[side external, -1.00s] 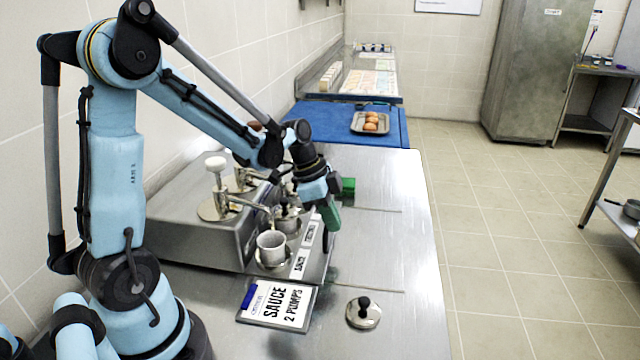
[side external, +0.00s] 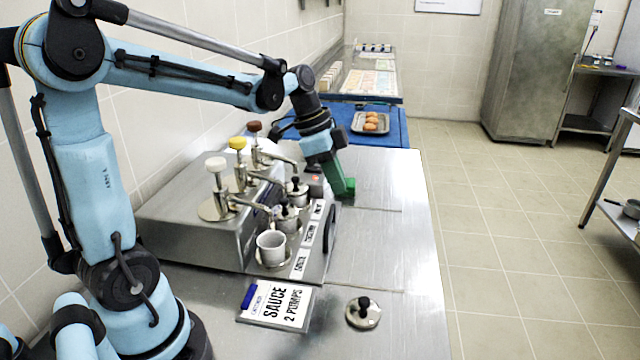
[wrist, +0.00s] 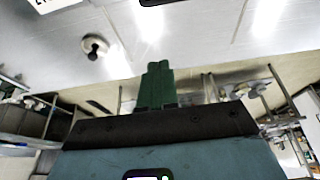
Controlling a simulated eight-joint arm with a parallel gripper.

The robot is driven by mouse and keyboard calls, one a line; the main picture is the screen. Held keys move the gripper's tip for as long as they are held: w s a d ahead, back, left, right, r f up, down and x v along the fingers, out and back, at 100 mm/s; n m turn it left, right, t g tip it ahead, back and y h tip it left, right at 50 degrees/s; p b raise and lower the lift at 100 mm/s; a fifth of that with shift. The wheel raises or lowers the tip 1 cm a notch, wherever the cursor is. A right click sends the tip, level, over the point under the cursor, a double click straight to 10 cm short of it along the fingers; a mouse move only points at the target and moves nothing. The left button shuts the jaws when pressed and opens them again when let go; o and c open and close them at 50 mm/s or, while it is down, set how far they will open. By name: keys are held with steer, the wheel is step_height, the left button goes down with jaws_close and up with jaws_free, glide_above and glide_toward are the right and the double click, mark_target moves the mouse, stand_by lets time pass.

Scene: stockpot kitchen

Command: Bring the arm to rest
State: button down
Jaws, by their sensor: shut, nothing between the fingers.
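My blue arm reaches over the steel pump dispenser from the left in the side external view. My gripper (side external: 347,190), with green fingers, hangs beyond the dispenser at its right rear corner, above or close to the steel counter; I cannot tell whether it touches. The fingers are shut together and hold nothing.
The pump dispenser (side external: 190,228) has white, yellow and brown pump knobs; a white cup (side external: 271,247) stands at its front. A "SAUCE 2 PUMPS" sign (side external: 278,305) and a black-knobbed lid (side external: 363,312) lie on the counter (side external: 400,250). The counter's right side is clear.

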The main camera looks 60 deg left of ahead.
steer(key=s+d+f+n+t+y, duration=0.1)
steer(key=s+d+n+t+y, duration=0.2)
steer(key=s+d+n, duration=0.3)
steer(key=s+n+t, duration=0.1)
steer(key=s+n, duration=0.2)
steer(key=shift+s+d, duration=0.25)
steer(key=shift+d, duration=0.15)
